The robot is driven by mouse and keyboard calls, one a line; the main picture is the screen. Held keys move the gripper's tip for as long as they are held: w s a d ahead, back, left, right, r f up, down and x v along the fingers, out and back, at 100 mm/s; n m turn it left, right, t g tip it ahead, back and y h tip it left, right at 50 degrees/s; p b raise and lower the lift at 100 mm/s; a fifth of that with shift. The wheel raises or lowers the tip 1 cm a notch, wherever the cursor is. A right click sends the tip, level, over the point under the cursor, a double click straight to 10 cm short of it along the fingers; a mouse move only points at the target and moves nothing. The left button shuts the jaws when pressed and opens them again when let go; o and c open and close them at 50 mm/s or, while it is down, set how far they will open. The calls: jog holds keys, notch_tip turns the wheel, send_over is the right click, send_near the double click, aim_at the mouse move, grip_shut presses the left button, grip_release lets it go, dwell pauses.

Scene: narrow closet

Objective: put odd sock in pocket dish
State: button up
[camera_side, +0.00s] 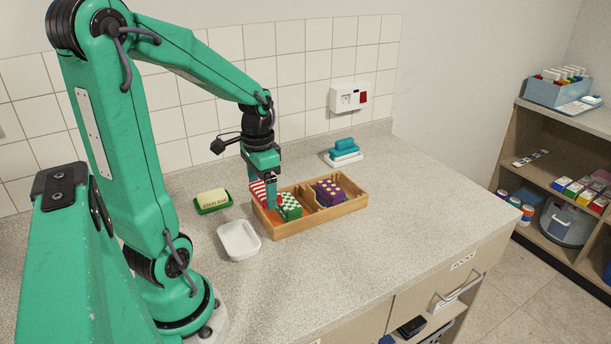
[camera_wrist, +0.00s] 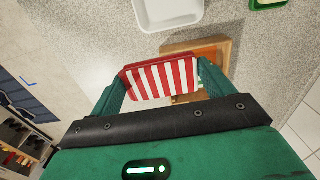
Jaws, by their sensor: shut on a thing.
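A folded red-and-white striped sock (camera_wrist: 162,79) is held between the fingers of my gripper (camera_side: 269,196), which is shut on it. In the side view the striped sock (camera_side: 257,190) shows at the left end of the wooden sock box (camera_side: 305,225); I cannot tell whether it touches the box. A green sock with white dots (camera_side: 290,207) and a purple sock with yellow dots (camera_side: 330,192) sit in the box. The white pocket dish (camera_side: 239,241) is empty, left of and in front of the box; it also shows in the wrist view (camera_wrist: 168,14).
A green soap dish with a bar of soap (camera_side: 212,200) stands behind the white dish. A white-and-teal stack (camera_side: 344,153) lies near the back wall. The counter's right side and front are clear.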

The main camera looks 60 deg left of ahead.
jog(key=s+a, duration=0.1)
jog(key=s, duration=0.6)
jog(key=shift+f, duration=0.3)
jog(key=shift+f, duration=0.2)
jog(key=shift+f, duration=2.8)
jog(key=o, duration=0.9)
